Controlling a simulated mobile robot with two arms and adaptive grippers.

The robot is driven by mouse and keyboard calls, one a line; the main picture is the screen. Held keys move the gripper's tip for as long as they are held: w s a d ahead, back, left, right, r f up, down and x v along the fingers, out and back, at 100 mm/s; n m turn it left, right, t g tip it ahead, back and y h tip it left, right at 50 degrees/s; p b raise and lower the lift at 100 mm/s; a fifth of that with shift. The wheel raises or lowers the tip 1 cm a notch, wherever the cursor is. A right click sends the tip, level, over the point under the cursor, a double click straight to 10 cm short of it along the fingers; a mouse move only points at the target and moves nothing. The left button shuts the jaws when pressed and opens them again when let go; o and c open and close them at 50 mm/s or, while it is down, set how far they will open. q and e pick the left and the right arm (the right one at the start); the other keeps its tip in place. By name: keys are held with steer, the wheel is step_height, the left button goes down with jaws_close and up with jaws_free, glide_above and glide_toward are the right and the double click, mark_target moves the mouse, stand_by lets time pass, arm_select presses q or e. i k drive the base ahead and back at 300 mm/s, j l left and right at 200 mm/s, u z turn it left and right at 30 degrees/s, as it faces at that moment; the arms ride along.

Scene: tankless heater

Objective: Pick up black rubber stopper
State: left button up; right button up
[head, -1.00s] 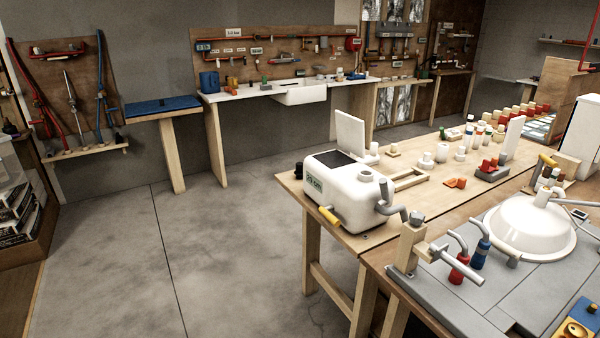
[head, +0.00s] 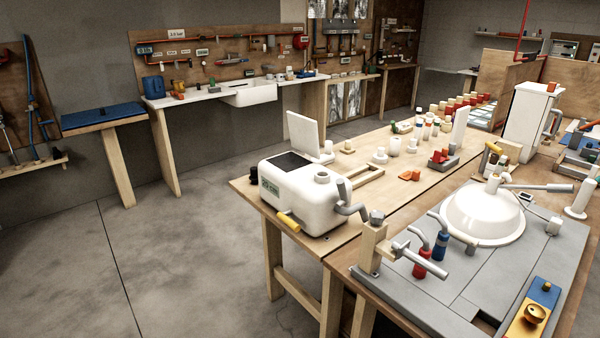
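A small black piece (head: 254,174) sits at the left corner of the wooden table, beside the white tank (head: 318,208). It may be the black rubber stopper, but it is too small and partly hidden to tell. Neither of my grippers is in view.
The wooden table (head: 385,194) holds several small fittings. A grey workbench (head: 450,290) with a white dome (head: 482,212) stands at the front right. A bench with a white sink (head: 250,95) and a blue-topped table (head: 102,117) stand along the back wall. The floor (head: 190,250) at left is clear.

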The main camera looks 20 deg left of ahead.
mark_target(254, 178)
steer(key=i+j+z, duration=0.3)
steer(key=j, duration=0.25)
steer(key=j+z, duration=0.35)
steer(key=j, duration=0.25)
steer(key=j+z, duration=0.3)
steer(key=j, duration=0.3)
steer(key=i, duration=0.05)
